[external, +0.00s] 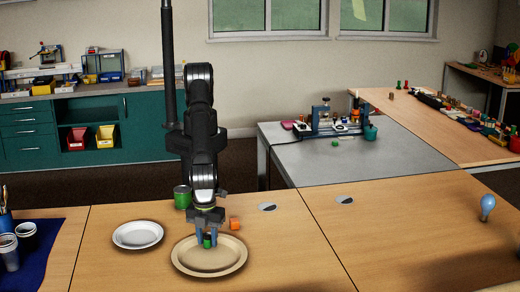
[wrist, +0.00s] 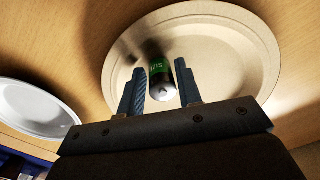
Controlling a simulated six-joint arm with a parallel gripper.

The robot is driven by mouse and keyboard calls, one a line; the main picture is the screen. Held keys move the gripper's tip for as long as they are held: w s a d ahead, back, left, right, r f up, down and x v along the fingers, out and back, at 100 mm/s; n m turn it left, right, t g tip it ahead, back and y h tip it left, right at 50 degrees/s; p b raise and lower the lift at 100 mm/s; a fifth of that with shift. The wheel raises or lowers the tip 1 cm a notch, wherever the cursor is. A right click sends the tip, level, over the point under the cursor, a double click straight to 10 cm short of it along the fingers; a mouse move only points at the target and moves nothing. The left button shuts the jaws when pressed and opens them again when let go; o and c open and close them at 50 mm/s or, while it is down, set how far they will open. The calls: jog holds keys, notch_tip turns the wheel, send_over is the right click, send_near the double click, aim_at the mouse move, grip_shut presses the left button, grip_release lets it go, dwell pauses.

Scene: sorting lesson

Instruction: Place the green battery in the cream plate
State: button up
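The cream plate (external: 182,262) lies on the near wooden table, below my gripper (external: 207,243). The green battery (external: 207,240) is between my gripper's fingers, over the inside of the plate. In the wrist view, the battery (wrist: 157,72) has a green body and a silver end, and the two blue-grey fingers (wrist: 160,88) close on its sides. The cream plate (wrist: 245,60) fills the background behind it. I cannot tell whether the battery's lower end touches the plate.
A white plate (external: 137,235) lies left of the cream plate. A blue bulb (external: 487,206) is at right. The table between is mostly clear.

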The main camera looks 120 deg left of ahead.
notch_tip(320, 180, up, 12)
dwell(0.4)
notch_tip(320, 180, down, 12)
jog(key=shift+r, duration=1.9)
jog(key=shift+f, duration=0.1)
